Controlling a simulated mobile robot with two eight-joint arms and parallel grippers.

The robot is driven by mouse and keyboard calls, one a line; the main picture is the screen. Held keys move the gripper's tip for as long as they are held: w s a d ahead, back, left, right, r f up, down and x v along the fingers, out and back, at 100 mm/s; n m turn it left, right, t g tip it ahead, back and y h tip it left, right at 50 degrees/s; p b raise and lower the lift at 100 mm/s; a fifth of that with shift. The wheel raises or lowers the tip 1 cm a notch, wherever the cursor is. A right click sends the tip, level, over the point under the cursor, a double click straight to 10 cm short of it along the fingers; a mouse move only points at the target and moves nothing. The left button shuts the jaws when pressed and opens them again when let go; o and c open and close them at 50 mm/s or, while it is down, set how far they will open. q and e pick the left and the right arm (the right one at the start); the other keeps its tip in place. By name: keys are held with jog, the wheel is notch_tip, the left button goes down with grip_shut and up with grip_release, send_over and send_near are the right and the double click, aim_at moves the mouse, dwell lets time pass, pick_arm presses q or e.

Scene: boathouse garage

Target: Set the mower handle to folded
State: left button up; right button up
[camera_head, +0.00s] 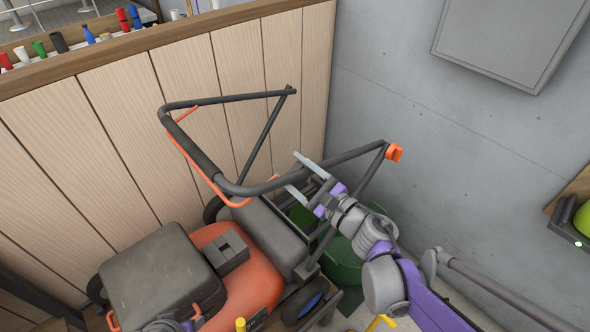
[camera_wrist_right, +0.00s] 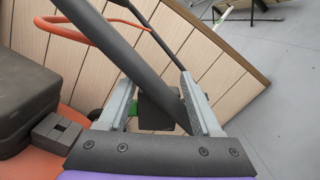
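The mower's dark tubular handle (camera_head: 350,155) stands raised over the mower body, with an orange bail bar along it and an orange clip at its right corner. The orange mower body (camera_head: 252,281) with a dark grey box sits below. My right gripper (camera_head: 284,172) is open at the handle's crossbar. In the right wrist view, the bar (camera_wrist_right: 115,55) runs diagonally through the space between my two spread fingers (camera_wrist_right: 158,92), close to the right one. I cannot tell whether they touch. My left gripper is not in view; only a bit of grey and purple arm shows at the bottom edge.
A wood-panelled wall (camera_head: 110,130) stands behind the mower, with several coloured bottles on its ledge. A grey concrete wall (camera_head: 450,130) with a grey cabinet (camera_head: 505,38) is at right. A green container (camera_head: 343,262) stands beside the mower, near my right arm.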

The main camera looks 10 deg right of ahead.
jog(key=o, duration=0.3)
jog(key=shift+o, duration=0.2)
jog(key=v, duration=1)
jog(key=shift+s+d, duration=0.25)
jog(key=shift+s, duration=0.05)
jog(key=shift+r, duration=0.1)
